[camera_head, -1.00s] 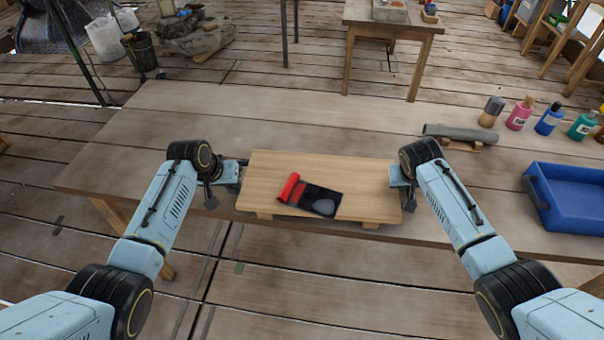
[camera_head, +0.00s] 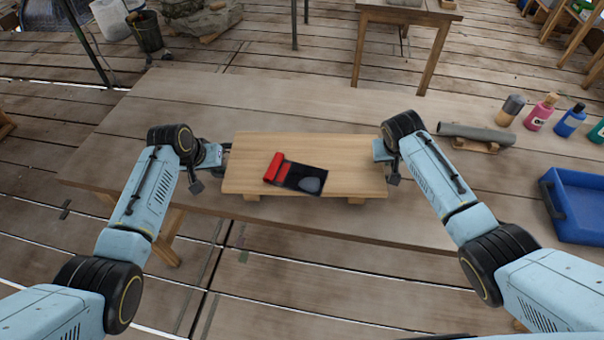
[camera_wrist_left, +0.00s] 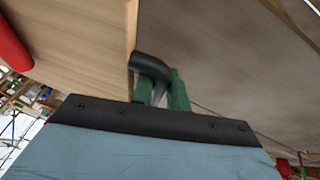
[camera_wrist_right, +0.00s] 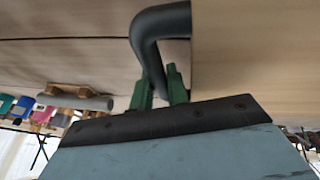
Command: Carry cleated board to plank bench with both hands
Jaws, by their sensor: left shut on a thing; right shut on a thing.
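The cleated board (camera_head: 345,150) is a pale wooden panel with cleats below it, about level over the near part of the plank bench (camera_head: 270,100). I cannot tell if there is a gap under it. A red roll (camera_head: 273,166) and a black flat piece with a grey patch (camera_head: 300,178) lie on the board. My left gripper (camera_head: 222,152) is shut on the dark handle (camera_wrist_left: 150,64) at the board's left end. My right gripper (camera_head: 381,152) is shut on the dark handle (camera_wrist_right: 148,40) at its right end.
A grey pipe (camera_head: 475,133) on a wooden rest, several bottles (camera_head: 541,112) and a blue tray (camera_head: 578,205) occupy the bench's right side. A smaller wooden table (camera_head: 410,14) stands behind.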

